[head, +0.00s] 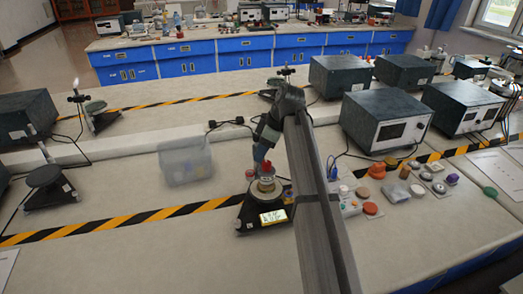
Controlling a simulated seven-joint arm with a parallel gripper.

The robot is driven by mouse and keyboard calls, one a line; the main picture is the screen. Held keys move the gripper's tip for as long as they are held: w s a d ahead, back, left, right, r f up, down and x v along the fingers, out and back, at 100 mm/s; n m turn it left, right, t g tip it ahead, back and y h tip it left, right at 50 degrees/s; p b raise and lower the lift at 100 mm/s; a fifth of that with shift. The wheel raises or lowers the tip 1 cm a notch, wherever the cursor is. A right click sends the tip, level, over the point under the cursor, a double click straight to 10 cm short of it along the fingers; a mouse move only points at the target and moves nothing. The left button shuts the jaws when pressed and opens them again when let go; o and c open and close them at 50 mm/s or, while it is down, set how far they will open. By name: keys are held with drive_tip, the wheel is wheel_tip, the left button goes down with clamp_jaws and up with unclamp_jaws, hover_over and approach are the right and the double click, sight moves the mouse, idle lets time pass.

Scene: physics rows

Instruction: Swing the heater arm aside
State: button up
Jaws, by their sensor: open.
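My arm reaches in from the lower right and bends down at the centre of the bench. My gripper (263,168) is at its end, just above a small device with a black base and a lit yellow display (273,216). A pale round container (265,185) stands on top of this device. Small red parts show close to the gripper and the container. The gripper is open; its fingertips are small and partly merged with the things behind them, so I cannot tell whether they touch anything. I cannot clearly make out the heater arm; my arm covers part of this area.
A clear plastic bin (186,162) stands left of the device. Grey instrument boxes (385,120) stand at the right, with several small coloured items in front. A black stand with a round plate (44,178) is at the left.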

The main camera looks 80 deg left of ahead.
drive_tip(key=shift+f, duration=0.15)
clamp_jaws()
idle(0.4)
